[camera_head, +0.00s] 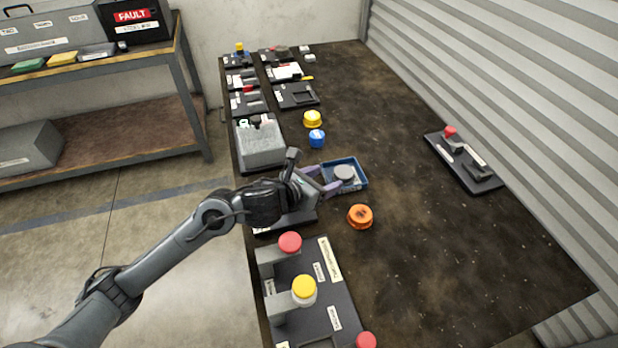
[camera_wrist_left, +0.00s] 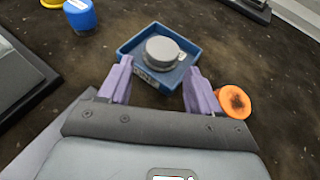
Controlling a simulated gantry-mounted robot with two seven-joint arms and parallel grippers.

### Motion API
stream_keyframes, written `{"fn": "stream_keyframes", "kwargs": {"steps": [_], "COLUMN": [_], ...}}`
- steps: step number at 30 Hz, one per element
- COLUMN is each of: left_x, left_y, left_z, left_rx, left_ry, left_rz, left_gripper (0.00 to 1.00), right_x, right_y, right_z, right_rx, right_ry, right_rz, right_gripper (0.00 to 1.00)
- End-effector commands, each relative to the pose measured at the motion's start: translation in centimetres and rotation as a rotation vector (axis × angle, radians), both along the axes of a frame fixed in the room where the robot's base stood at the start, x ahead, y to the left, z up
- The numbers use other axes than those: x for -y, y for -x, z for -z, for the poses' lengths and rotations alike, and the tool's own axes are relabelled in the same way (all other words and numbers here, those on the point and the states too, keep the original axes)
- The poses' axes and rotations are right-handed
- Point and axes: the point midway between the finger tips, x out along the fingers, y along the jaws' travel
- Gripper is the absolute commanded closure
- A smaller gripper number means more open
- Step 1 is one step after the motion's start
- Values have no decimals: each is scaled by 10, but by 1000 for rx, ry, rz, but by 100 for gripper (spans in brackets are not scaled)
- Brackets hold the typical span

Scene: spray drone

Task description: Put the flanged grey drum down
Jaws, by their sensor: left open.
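The flanged grey drum (camera_head: 345,173) sits inside a small blue tray (camera_head: 359,184) on the dark table. In the left wrist view the drum (camera_wrist_left: 164,51) stands upright within the walls of the tray (camera_wrist_left: 186,37), toward the far side. My left gripper (camera_head: 325,178) is open beside the tray's near left edge. My right gripper is in neither view.
An orange round part (camera_head: 360,216) lies close to the right finger. A blue cylinder (camera_head: 317,139) and a yellow cap (camera_head: 312,119) stand behind the tray. A board with red and yellow knobs (camera_head: 338,290) is in front. Table to the right is mostly clear.

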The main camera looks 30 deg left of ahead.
Motion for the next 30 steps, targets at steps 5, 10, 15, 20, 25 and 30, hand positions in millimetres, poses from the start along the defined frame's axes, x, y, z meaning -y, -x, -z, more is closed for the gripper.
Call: {"fn": "stream_keyframes", "kwargs": {"steps": [5, 10, 15, 20, 25, 30], "left_x": [-7, -10, -11, -11, -11, -11], "left_y": [27, 42, 47, 48, 47, 47], "left_z": [-15, -22, -24, -24, -24, -30], "left_rx": [2, 6, 6, 7, 7, 8], "left_ry": [-1, 2, 5, 5, 5, 5], "left_rz": [-1, -1, 0, 0, 0, 0], "left_gripper": [37, 37, 37, 37, 37, 37], "right_x": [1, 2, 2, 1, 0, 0], "right_y": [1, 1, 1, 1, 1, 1], "right_z": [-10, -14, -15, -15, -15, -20], "right_rx": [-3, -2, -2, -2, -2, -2], "right_ry": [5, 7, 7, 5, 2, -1], "right_rz": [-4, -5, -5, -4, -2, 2], "right_gripper": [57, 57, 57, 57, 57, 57]}}
